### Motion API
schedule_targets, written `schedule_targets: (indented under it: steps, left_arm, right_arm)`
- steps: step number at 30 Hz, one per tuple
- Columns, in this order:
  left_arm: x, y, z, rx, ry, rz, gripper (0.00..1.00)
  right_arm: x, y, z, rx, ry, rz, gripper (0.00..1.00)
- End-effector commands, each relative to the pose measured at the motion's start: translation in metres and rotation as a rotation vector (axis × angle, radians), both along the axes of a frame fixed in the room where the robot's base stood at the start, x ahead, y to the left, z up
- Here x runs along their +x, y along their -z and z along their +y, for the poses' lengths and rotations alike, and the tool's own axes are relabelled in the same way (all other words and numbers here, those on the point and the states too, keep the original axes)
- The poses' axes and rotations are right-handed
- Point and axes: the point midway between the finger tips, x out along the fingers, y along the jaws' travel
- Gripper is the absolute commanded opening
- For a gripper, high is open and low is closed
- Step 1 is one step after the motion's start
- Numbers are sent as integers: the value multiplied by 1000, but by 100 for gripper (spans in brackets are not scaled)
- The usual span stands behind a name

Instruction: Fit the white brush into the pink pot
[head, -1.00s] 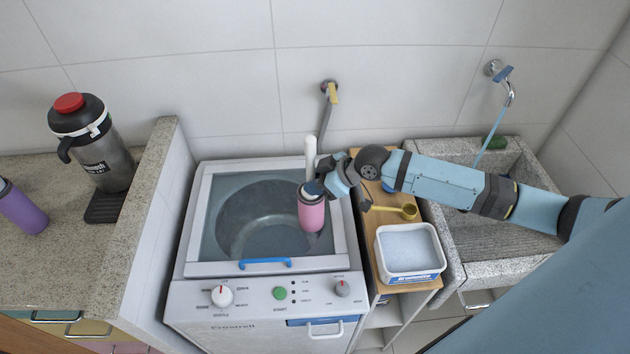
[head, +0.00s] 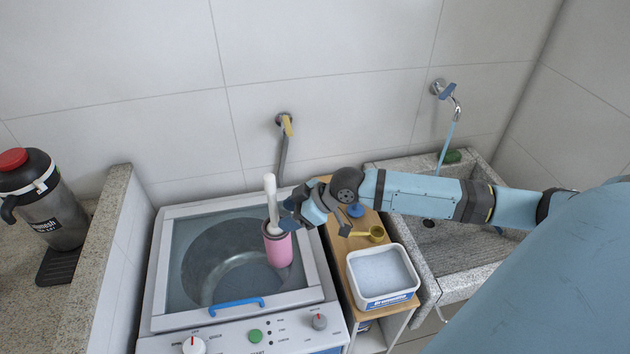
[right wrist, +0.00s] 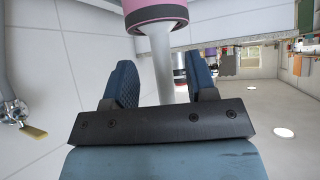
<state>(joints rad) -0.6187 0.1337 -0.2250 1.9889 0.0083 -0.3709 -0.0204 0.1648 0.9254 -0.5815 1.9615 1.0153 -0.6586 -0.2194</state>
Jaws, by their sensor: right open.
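The pink pot (head: 278,249) stands on the washing machine's glass lid, near its right side. The white brush (head: 271,198) has its lower end inside the pot; its handle sticks up out of the dark rim, and the head inside is hidden. My right gripper (head: 289,212) is at the handle, just above the rim on the right. In the right wrist view the pot (right wrist: 152,10) shows at the top edge, and the white brush handle (right wrist: 157,62) runs between the two spread fingers of the right gripper (right wrist: 161,78), with gaps on both sides. My left gripper is out of view.
The washing machine (head: 148,300) has a blue lid handle. Right of it, a wooden shelf (head: 338,262) holds a yellow scoop (head: 374,234) and a white tub (head: 384,275). A stone sink (head: 435,262) lies under my right arm. A flask (head: 50,205) stands far left.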

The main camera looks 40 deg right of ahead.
Motion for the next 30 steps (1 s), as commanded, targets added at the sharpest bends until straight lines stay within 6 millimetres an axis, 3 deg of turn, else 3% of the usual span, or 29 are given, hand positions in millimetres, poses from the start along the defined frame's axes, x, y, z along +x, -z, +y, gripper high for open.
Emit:
schedule_targets:
  steps: [12, 19, 30]
  left_arm:
    - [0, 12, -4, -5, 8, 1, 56]
    - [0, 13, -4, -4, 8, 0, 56]
    - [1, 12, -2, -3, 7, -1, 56]
  right_arm:
    - [-44, -50, -45, -5, -1, 1, 52]
    - [-53, -62, -53, 0, -1, 1, 52]
    - [-54, -64, -55, 0, -1, 1, 52]
